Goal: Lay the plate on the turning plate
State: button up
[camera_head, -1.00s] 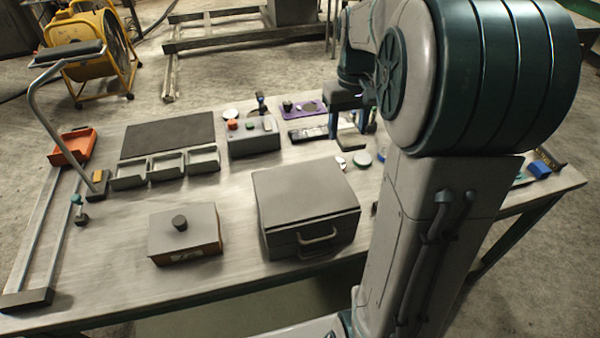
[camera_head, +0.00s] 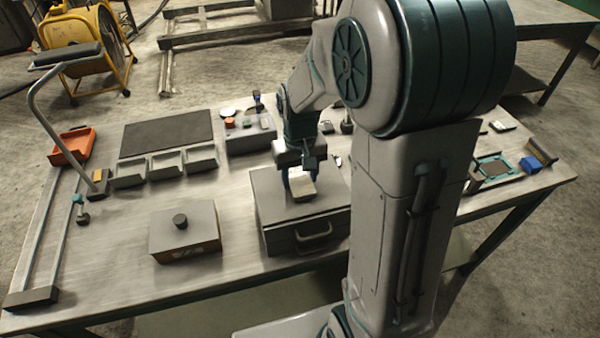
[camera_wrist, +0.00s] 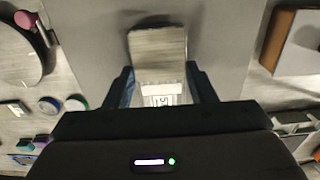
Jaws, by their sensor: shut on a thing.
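My gripper (camera_head: 302,175) is shut on a small pale plate (camera_head: 303,188) and holds it over the lid of the grey drawer box (camera_head: 275,200). In the wrist view the plate (camera_wrist: 158,50) sticks out beyond the fingers, with a white marked patch near its gripped end. I cannot tell how high above the lid it is. A round grey disc with a dark rim (camera_wrist: 18,62), which looks like the turning plate, is cut off at the left of the wrist view. A pink-ended part lies over it. In the head view my arm hides that area.
The knobbed box (camera_head: 185,240) stands left of the drawer box. Three grey trays (camera_head: 165,167) and a dark mat (camera_head: 167,133) lie farther back. A control box (camera_head: 250,140) stands behind the drawer box. A blue block (camera_head: 530,165) is at the right.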

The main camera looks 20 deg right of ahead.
jog(key=shift+f, duration=0.15)
jog(key=shift+f, duration=0.15)
jog(key=o, duration=1.4)
jog(key=shift+o, duration=0.2)
